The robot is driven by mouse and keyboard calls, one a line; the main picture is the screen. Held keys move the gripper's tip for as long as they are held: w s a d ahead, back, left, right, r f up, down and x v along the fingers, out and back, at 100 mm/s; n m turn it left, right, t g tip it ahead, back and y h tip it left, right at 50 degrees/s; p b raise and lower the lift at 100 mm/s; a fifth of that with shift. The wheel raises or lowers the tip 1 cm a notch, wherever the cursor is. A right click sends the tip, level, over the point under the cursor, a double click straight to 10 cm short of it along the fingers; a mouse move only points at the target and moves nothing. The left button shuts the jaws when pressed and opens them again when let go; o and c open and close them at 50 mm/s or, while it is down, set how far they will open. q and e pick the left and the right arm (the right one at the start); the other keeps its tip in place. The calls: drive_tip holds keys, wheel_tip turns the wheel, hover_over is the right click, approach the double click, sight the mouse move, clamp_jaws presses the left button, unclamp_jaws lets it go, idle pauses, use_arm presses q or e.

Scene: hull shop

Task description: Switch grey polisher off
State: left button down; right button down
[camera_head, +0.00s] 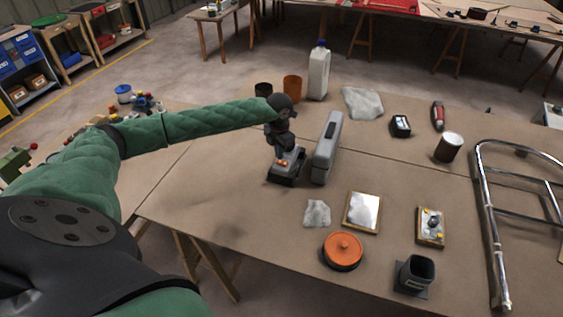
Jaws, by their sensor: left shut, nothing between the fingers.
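My left arm reaches in from the left, and its dark gripper (283,150) points down over a small grey unit (287,162). The unit has a dark base and small orange spots on top, perhaps its switches. The gripper is shut and empty, with its tips at or just above the unit; I cannot tell whether they touch. A long grey body (328,146) stands on edge close to the right of the unit. I cannot tell for sure which of the two is the grey polisher. Any on/off mark is too small to read. My right gripper is not in view.
A white bottle (318,72) and brown pots stand behind the gripper. An orange round tin (343,250), a dark square cup (415,272) and small panels lie in front. A chrome rail (492,215) lies at right. Bare tabletop (215,205) lies left of the unit.

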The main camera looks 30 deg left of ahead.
sight(280, 161)
use_arm(q)
drive_tip(key=shift+f+b, duration=0.8)
drive_tip(key=shift+f, duration=0.2)
idle(0.9)
drive_tip(key=shift+r, duration=0.1)
drive_tip(key=shift+r+p, duration=0.8)
drive_tip(key=shift+r, duration=2.65)
drive_tip(key=shift+d, duration=0.1)
